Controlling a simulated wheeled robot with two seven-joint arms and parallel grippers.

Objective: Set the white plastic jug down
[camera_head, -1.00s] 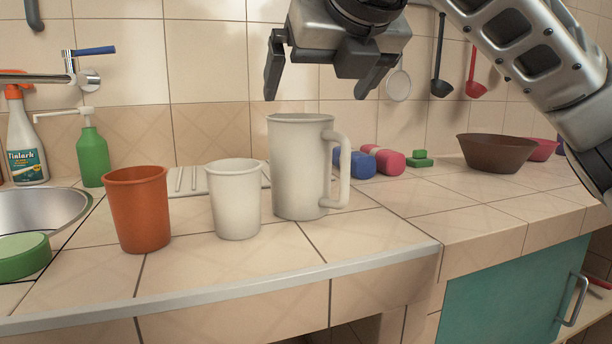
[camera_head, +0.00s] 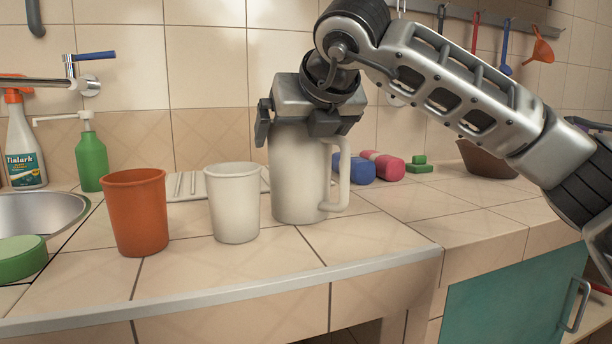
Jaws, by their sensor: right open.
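The white plastic jug (camera_head: 298,185) stands upright on the tiled counter, its handle (camera_head: 341,175) pointing right. My right gripper (camera_head: 292,128) is directly over it, pointing down, with open fingers at either side of the jug's top. The gripper hides the jug's rim. I cannot tell whether the fingers touch the jug's wall. My left gripper is not in view.
A white cup (camera_head: 234,205) and an orange cup (camera_head: 137,212) stand left of the jug. Blue (camera_head: 361,169) and pink (camera_head: 386,165) items lie behind its handle. A brown bowl (camera_head: 483,161) is at the right, partly behind my arm. The counter's front edge (camera_head: 260,286) is near.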

